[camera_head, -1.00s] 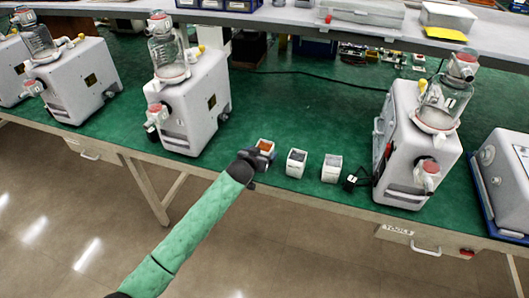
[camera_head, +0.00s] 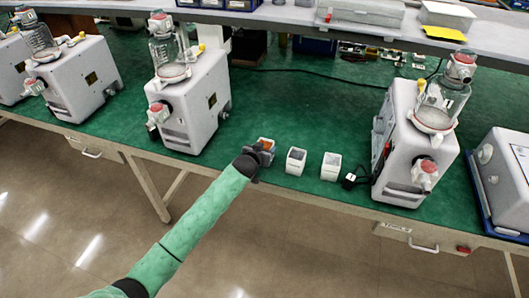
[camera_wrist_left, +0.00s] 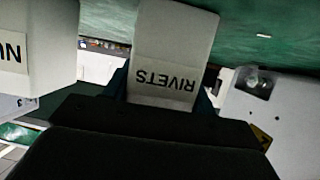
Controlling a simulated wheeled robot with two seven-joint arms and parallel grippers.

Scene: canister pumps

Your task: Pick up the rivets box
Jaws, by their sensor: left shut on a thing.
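The rivets box is a small white open-topped box with orange-brown contents (camera_head: 266,142); it stands leftmost in a row of small boxes near the table's front edge. My left gripper (camera_head: 261,152) is shut on it, and its fingers hide part of the box. In the left wrist view, the white box with the upside-down RIVETS label (camera_wrist_left: 172,45) sits between the dark fingers. I cannot tell whether the box is clear of the green tabletop. My right gripper is not in view.
Two similar white boxes (camera_head: 296,160) (camera_head: 331,166) with grey contents stand to the right; one shows close in the wrist view (camera_wrist_left: 35,45). Canister pumps (camera_head: 190,100) (camera_head: 415,145) stand on both sides. The green mat (camera_head: 300,105) behind the boxes is mostly clear.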

